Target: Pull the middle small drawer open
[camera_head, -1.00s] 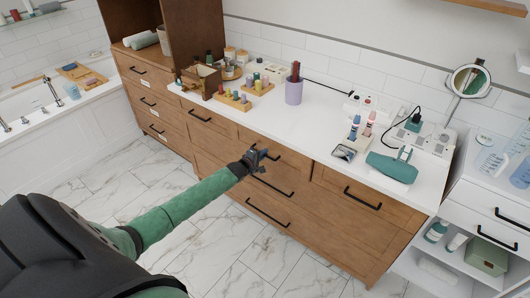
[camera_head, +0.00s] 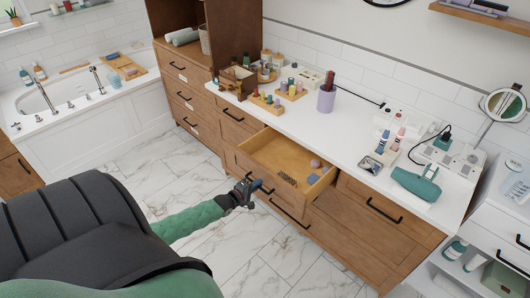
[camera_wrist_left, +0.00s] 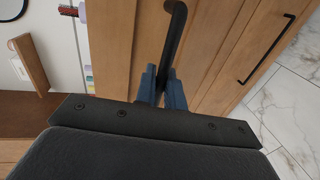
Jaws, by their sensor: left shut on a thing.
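The middle small drawer (camera_head: 268,154) in the top row of the wooden vanity is pulled out, showing its pale wood inside. A few small items lie in it, among them a dark patterned piece and bluish and pinkish lumps. My left gripper (camera_head: 252,186) is at the drawer front, shut on its black bar handle. In the left wrist view the blue fingers (camera_wrist_left: 162,88) close on the handle (camera_wrist_left: 174,35), which runs up from between them. My right gripper is not in view.
The white countertop (camera_head: 345,128) holds a purple cup (camera_head: 326,98), several bottles and a teal hair dryer (camera_head: 416,186). Closed drawers sit on both sides and below. A bathtub (camera_head: 60,105) is at the left. Marble floor is clear before the vanity.

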